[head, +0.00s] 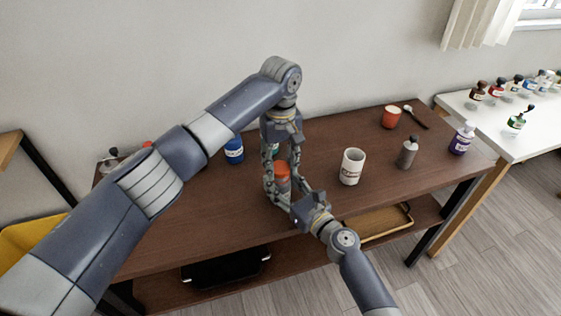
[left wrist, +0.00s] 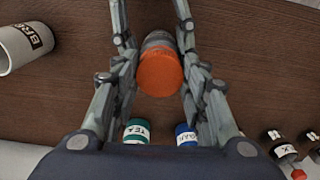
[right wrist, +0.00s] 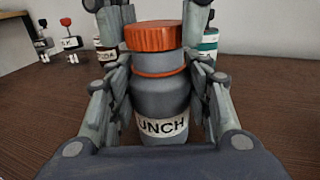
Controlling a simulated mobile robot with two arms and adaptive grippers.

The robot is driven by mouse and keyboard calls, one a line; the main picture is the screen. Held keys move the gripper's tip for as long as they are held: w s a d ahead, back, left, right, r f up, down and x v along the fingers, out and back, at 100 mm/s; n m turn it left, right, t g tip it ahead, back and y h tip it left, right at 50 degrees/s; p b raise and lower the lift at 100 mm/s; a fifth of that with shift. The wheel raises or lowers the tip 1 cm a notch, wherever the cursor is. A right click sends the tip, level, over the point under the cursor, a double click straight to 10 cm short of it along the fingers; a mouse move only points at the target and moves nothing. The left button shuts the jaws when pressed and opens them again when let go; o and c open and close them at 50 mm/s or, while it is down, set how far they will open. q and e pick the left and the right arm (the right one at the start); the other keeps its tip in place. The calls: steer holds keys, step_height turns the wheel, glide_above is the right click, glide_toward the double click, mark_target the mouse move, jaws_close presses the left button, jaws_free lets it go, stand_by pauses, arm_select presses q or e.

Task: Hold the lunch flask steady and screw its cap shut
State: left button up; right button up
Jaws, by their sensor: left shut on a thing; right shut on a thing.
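The lunch flask (right wrist: 162,108) is a grey bottle with a partly hidden white label, upright on the brown table. Its orange cap (right wrist: 152,36) sits on top, looking level, with grey neck and an orange ring below it. My right gripper (head: 288,192) is shut on the flask body from the front, fingers on both sides. My left gripper (head: 282,165) reaches down from above and is shut on the cap, which also shows between its fingers in the left wrist view (left wrist: 160,74). The threads are hidden.
A white mug (head: 351,167) stands right of the flask, with a grey bottle (head: 407,153), a red cup (head: 391,118) and a purple bottle (head: 462,139) beyond. A blue jar (head: 234,151) and a teal tea jar (left wrist: 137,131) stand behind. The front table area is clear.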

arm_select(q)
steer(key=shift+f, duration=0.55)
